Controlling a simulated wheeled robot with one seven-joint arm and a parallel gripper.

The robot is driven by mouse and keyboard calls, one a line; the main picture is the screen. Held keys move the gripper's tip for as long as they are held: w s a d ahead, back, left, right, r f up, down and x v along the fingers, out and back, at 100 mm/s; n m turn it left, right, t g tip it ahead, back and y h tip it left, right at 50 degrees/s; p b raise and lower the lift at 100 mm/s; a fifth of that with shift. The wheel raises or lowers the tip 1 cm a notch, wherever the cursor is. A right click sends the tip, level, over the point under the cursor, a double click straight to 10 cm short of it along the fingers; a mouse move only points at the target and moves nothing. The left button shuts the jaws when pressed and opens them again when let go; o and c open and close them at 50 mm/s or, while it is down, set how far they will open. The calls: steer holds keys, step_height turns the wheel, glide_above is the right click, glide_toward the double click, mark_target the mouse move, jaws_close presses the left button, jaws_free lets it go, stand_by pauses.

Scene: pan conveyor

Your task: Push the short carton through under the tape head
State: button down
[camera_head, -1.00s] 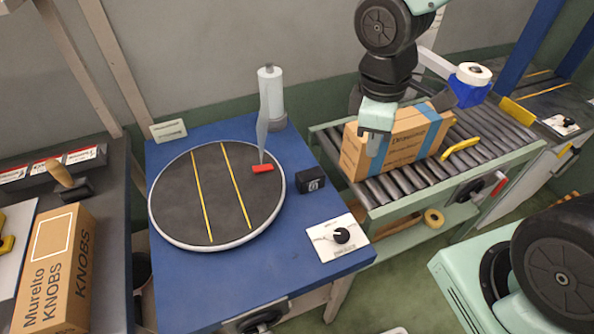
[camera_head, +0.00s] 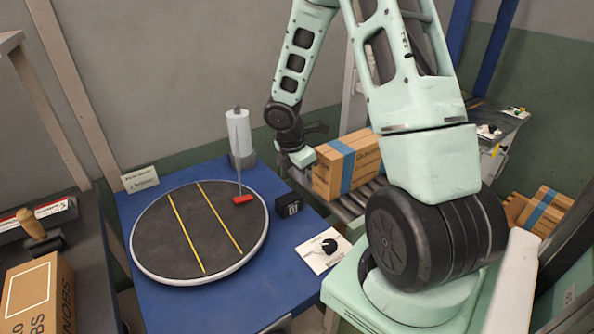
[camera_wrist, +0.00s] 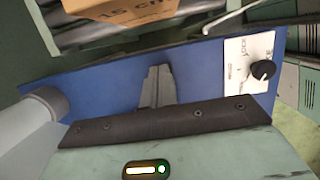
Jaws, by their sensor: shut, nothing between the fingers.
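The brown carton (camera_head: 347,168) with a blue tape band lies on the roller conveyor (camera_head: 347,209). My gripper (camera_head: 303,158) is just left of the carton's left end in the head view; I cannot tell whether it touches. In the wrist view my gripper's fingers (camera_wrist: 157,72) are shut and empty over the blue table, and the carton's side (camera_wrist: 130,12) shows at the top edge, apart from the fingertips. The tape head is hidden behind my arm in the head view.
A blue table (camera_head: 183,304) carries a round turntable (camera_head: 165,240), a white cylinder post (camera_head: 239,135), a small black box (camera_head: 288,205) and a knob panel (camera_head: 322,251). Banded cartons (camera_head: 545,212) stand at the right. A KNOBS carton (camera_head: 38,295) is at the lower left.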

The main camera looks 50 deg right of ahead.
mark_target(316, 181)
steer(key=x, duration=0.5)
steer(key=shift+d+b, duration=0.25)
steer(key=shift+b, duration=0.15)
steer(key=shift+s+d+r+p, duration=0.1)
steer(key=shift+s+d+p, duration=0.15)
steer(key=shift+d, duration=0.6)
steer(key=shift+s+d+p, duration=0.2)
steer(key=shift+d, duration=0.65)
steer(key=s+d+p, duration=0.1)
steer(key=d+p, duration=0.4)
steer(key=d, duration=0.2)
steer(key=s+d+p, duration=0.2)
steer(key=d+p, duration=0.3)
steer(key=d, duration=0.3)
steer(key=s+d+p, duration=0.2)
steer(key=d+p, duration=0.2)
steer(key=d, duration=0.3)
steer(key=shift+s+d+r+p, duration=0.15)
steer(key=shift+s+r+p, duration=0.1)
steer(key=shift+p, duration=0.15)
steer(key=shift+s+d+f, duration=0.1)
steer(key=shift+d+f, duration=0.1)
steer(key=shift+d, duration=0.3)
steer(key=shift+f, duration=0.1)
steer(key=shift+a, duration=0.1)
